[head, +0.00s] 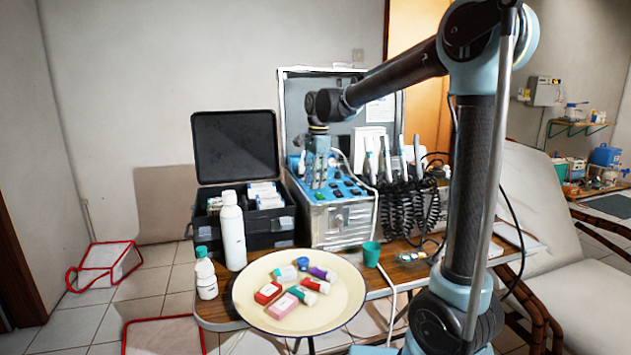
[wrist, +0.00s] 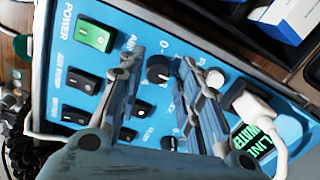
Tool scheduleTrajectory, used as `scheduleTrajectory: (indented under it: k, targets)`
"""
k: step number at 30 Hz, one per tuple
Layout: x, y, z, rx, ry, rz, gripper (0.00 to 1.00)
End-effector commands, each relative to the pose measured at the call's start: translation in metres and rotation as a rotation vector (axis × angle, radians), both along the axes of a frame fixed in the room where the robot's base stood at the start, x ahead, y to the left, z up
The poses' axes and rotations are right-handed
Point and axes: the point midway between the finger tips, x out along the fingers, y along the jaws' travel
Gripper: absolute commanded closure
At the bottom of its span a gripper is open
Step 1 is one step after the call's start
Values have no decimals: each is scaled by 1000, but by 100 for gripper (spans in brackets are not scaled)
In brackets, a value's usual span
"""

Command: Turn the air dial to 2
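In the wrist view the panel (wrist: 190,28) carries a round black dial (wrist: 158,70), with a partly hidden "AI..." label and a 0 mark close by. My gripper (wrist: 161,62) is open, its two fingers on either side of this dial with gaps showing; I cannot tell its depth from the panel. The dial's setting is not readable. Another black dial (wrist: 169,143) sits lower between the fingers. In the head view my gripper (head: 319,180) points down over the panel's left part.
A green power switch (wrist: 95,35) and several black rockers are left of the fingers. A white hose (wrist: 262,112) and a LINE WATER label (wrist: 252,142) are at right. Dental handpieces (head: 387,160) with coiled cords stand right of the panel; an open black case (head: 285,228) is left.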

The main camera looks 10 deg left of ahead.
Motion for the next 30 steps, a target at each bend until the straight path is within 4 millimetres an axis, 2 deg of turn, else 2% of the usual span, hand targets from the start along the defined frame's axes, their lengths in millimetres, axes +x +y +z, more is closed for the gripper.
scheduleTrajectory:
  k: [10,14,30]
  targets:
    - [-2,0,0,0,2,1,58]
    - [-2,-1,7,-1,3,1,58]
    - [-3,-7,96,-1,3,0,58]
